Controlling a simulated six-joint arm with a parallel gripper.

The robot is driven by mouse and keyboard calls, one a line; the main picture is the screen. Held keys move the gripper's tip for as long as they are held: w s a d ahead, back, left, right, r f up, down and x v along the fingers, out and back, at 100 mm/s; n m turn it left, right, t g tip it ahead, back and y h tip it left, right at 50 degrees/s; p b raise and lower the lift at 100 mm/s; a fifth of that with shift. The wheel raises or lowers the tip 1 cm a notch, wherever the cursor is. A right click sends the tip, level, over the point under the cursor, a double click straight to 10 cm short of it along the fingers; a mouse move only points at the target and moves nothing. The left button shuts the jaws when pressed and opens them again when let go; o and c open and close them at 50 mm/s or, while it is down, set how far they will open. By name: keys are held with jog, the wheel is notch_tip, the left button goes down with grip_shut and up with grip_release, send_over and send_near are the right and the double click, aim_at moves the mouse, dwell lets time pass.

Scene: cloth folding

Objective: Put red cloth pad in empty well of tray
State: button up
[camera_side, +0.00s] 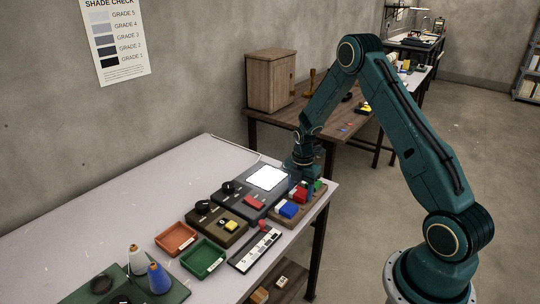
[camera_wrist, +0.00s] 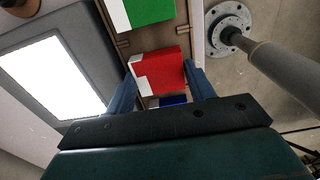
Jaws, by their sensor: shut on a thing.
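The red cloth pad (camera_wrist: 160,72), with a white patch at its left edge, is between the two blue fingers of my gripper (camera_wrist: 160,78), which is shut on it. In the side view the red pad (camera_side: 299,193) shows below my gripper (camera_side: 303,177), over the wooden tray (camera_side: 309,212). A green pad (camera_wrist: 148,11) and a blue pad (camera_wrist: 172,99) sit in the tray on either side of it. The tray's wooden rim (camera_wrist: 197,35) runs along the right in the wrist view. I cannot tell whether the red pad touches the tray floor.
A dark panel with a bright white screen (camera_side: 267,177) lies left of the tray. A black-and-white strip (camera_side: 254,250), an orange bin (camera_side: 176,238), a green bin (camera_side: 203,257) and two cones stand further left. The table edge is close to the tray's right.

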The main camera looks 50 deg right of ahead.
aim_at(300, 192)
jog(key=shift+f, duration=0.25)
jog(key=o, duration=0.7)
jog(key=shift+r, duration=0.15)
jog(key=shift+r, duration=6)
